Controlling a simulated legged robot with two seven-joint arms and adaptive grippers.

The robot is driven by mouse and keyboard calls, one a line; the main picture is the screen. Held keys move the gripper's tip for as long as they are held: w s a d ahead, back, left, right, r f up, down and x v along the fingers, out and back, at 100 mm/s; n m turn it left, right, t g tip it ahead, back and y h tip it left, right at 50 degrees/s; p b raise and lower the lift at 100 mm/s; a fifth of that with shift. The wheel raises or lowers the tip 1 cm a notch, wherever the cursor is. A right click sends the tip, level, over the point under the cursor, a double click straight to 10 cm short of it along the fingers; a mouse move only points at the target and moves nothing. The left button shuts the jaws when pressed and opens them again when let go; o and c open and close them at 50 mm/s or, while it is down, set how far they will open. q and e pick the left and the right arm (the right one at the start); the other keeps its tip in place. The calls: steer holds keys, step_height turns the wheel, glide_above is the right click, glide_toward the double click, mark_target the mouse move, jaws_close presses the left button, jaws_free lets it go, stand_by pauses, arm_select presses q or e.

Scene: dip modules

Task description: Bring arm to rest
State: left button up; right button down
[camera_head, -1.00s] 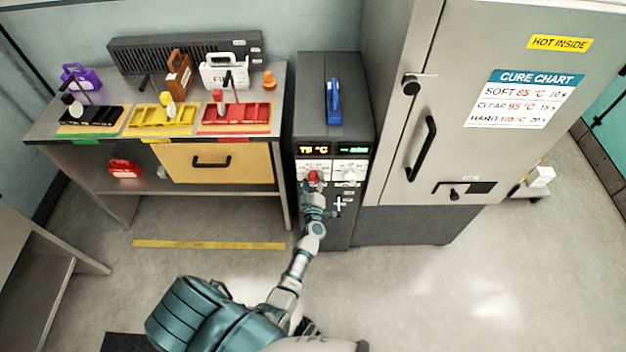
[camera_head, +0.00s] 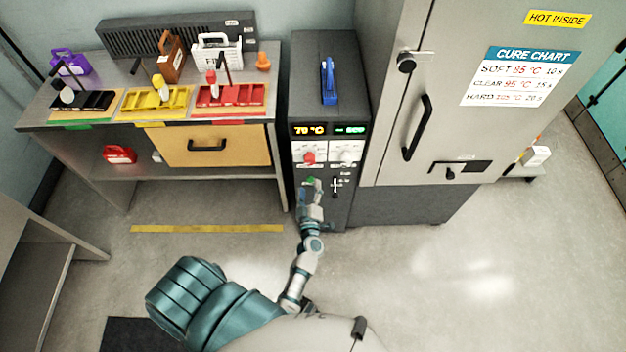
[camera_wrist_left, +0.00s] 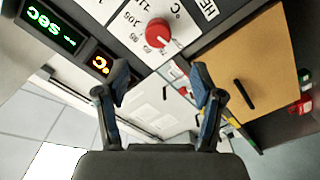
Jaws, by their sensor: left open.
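My left gripper (camera_head: 312,192) is in front of the dark control cabinet (camera_head: 325,215), just below its red knob (camera_head: 309,157). In the left wrist view the left gripper (camera_wrist_left: 160,85) is open, its two fingers apart with nothing between them. The red knob (camera_wrist_left: 158,32) shows beyond the fingertips, apart from them, with a temperature scale around it. In the head view the cabinet's display (camera_head: 310,130) reads about 70 °C. The left arm reaches up from the bottom of the head view. My right gripper is not in view.
A bench (camera_head: 200,133) at the left carries black, yellow and red trays. A tall grey oven cabinet (camera_head: 420,100) with a black handle (camera_head: 417,128) stands right of the control cabinet. A grey table (camera_head: 40,250) is at the lower left. The floor at the right is clear.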

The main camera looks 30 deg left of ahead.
arm_select(q)
steer(key=s+d+f+m+g+h, duration=0.2)
steer(key=s+d+f+m+h, duration=0.2)
steer(key=f, duration=0.4)
steer(key=s+d+f+m+g+h, duration=0.1)
steer(key=s+d+f+m+h, duration=0.25)
steer(key=f, duration=0.55)
steer(key=s+d+f+m+g+h, duration=0.25)
steer(key=s+d+f+m, duration=0.2)
steer(key=f, duration=0.35)
steer(key=s+a+f+m+g, duration=0.1)
steer(key=s+f, duration=0.3)
steer(key=s, duration=0.4)
steer(key=s+a+f+m+g, duration=0.2)
steer(key=s+f+m+g, duration=0.1)
steer(key=s, duration=0.5)
steer(key=s+a+f+m+g, duration=0.1)
steer(key=s+a+f+g, duration=0.1)
steer(key=s+f+g, duration=0.2)
steer(key=s+f, duration=0.2)
steer(key=s, duration=0.2)
steer(key=shift+s+f+m, duration=0.3)
steer(key=shift+f+m, duration=0.1)
